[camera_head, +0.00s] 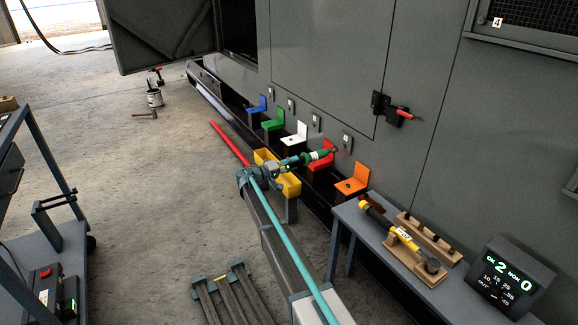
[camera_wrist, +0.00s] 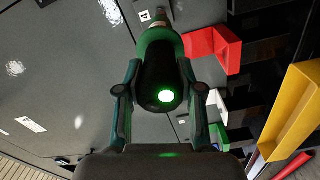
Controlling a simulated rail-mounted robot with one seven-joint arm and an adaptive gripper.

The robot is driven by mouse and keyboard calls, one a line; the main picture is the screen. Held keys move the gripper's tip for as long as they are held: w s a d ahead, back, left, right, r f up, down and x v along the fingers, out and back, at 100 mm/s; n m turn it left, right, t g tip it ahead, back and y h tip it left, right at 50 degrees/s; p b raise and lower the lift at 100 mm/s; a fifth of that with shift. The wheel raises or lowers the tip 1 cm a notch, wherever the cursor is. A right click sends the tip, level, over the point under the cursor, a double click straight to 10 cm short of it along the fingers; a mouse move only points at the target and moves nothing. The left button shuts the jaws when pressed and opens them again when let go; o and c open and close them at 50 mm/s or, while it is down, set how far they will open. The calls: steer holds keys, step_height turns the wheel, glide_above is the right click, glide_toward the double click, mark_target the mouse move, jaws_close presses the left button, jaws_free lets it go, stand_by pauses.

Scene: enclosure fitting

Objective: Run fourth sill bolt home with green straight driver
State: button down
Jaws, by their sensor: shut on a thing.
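My gripper (camera_head: 297,162) is shut on the green straight driver (camera_head: 319,157), which lies roughly level and points right at the red bracket (camera_head: 322,163) along the enclosure's sill. In the wrist view my gripper (camera_wrist: 160,75) has a finger on each side of the driver (camera_wrist: 160,40), whose black rear end has a lit green light. The red bracket (camera_wrist: 222,45) is right of the driver in that view. I cannot make out the sill bolt or whether the tip touches it.
Blue (camera_head: 257,105), green (camera_head: 274,121), white (camera_head: 296,136) and orange (camera_head: 352,185) brackets line the sill. A yellow bin (camera_head: 291,187) is below my gripper. A bench (camera_head: 345,215) at right holds a yellow-black tool (camera_head: 392,228) and a display (camera_head: 511,278) reading OK 2, NOK 0.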

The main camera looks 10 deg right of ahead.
mark_target(304, 159)
steer(key=shift+x, duration=1.85)
steer(key=shift+r, duration=0.35)
steer(key=shift+b+x, duration=0.35)
steer(key=shift+x, duration=0.55)
stand_by(1.5)
steer(key=shift+s+a, duration=0.15)
steer(key=shift+a, duration=0.05)
steer(key=shift+s+a, duration=0.2)
steer(key=shift+a, duration=0.1)
steer(key=shift+v, duration=2.55)
steer(key=shift+w, duration=0.1)
steer(key=shift+f+b, duration=0.15)
steer(key=shift+b, duration=0.2)
